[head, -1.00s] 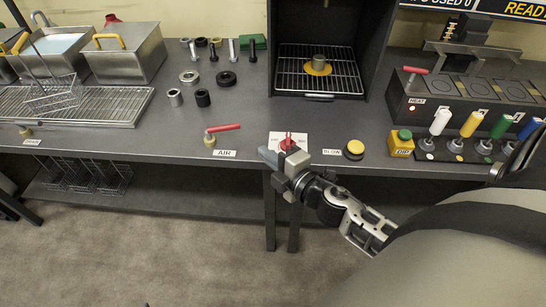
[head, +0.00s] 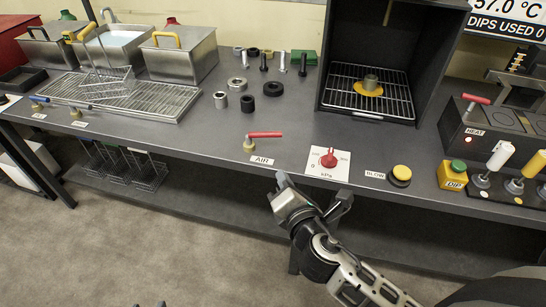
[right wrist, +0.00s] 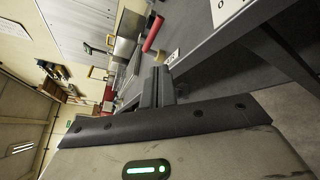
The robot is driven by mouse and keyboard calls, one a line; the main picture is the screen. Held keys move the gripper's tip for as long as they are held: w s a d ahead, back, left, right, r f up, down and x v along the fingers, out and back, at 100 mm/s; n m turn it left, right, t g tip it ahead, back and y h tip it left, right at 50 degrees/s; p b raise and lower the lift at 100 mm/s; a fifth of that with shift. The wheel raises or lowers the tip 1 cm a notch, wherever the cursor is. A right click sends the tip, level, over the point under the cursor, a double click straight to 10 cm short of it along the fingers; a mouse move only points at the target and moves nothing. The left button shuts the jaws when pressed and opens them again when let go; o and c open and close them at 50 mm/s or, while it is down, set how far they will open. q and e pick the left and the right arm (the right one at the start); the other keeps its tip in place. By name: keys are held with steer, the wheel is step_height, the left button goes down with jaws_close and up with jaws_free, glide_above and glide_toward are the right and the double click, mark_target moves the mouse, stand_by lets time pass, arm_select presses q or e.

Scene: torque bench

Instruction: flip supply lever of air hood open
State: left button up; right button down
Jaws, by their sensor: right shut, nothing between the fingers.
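The AIR supply lever has a red handle (head: 265,135) on a brass base (head: 249,145), behind the AIR label (head: 261,160) near the bench's front edge. Its handle points right, along the bench edge. The air hood (head: 375,45) is a dark open box at the back, with a wire rack and a yellow disc inside. My right gripper (head: 281,180) is shut and empty, at the bench's front edge, below and right of the lever and apart from it. In the right wrist view, the red handle (right wrist: 153,33) shows beyond the shut fingers (right wrist: 156,85).
A red pressure knob (head: 328,158) on a white plate stands right of the lever, then the yellow BLOW button (head: 400,174). Rings and bolts (head: 248,85) lie behind the lever. A drain grate (head: 130,95) lies left. Bench around the lever is clear.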

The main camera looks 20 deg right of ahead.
arm_select(q)
steer(key=b, duration=0.1)
steer(key=f+b, duration=0.1)
steer(key=b, duration=0.1)
steer(key=d+f+b, duration=0.1)
steer(key=b, duration=0.1)
steer(key=shift+w+f+t+h, duration=0.1)
steer(key=shift+w+t+h, duration=0.2)
steer(key=shift+h, duration=0.1)
arm_select(e)
steer(key=a+n+h, duration=0.1)
steer(key=n, duration=0.1)
steer(key=a+n+h, duration=0.1)
steer(key=n, duration=0.2)
steer(key=a+n+h, duration=0.1)
steer(key=n+h, duration=0.1)
steer(key=shift+s+a+f+n, duration=0.25)
steer(key=shift+s+n, duration=0.05)
steer(key=shift+s, duration=0.05)
